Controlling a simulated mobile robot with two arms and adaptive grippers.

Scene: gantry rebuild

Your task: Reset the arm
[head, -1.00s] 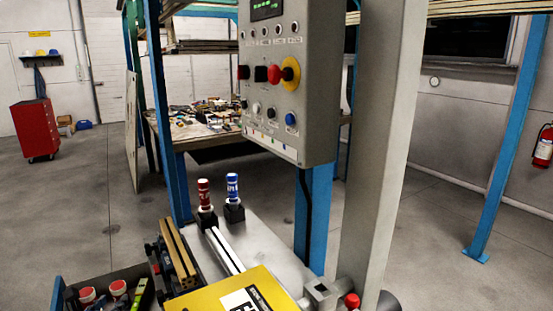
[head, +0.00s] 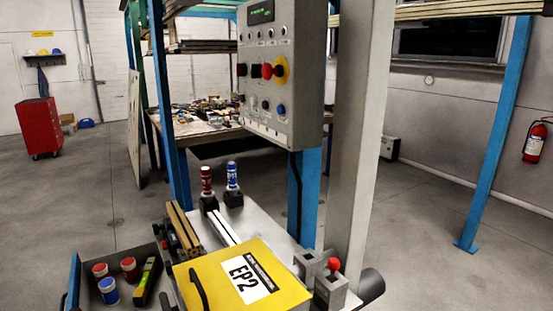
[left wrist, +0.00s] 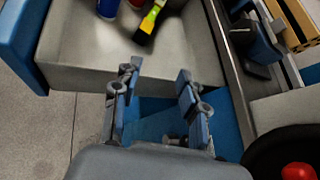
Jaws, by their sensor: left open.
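A grey control box (head: 283,110) with a small display, red, black and blue buttons and a red knob on a yellow disc hangs at upper middle in the head view. A red ball knob (head: 334,264) sits on a grey bracket (head: 330,290) at lower right. A red round part beside a black ring shows at the lower right of the left wrist view (left wrist: 298,172). My left gripper (left wrist: 158,78) is open and empty, its fingertips against the view of a tray's near wall; contact cannot be told. My right gripper is not in view.
A yellow EP2 cover (head: 215,279) lies on the bench. The tray (left wrist: 95,78) holds red and blue jars (head: 108,291) and a yellow-green tool (head: 145,283). Red and blue bottles (head: 232,178) stand behind. Blue posts (head: 495,130) and a grey column (head: 360,130) rise nearby.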

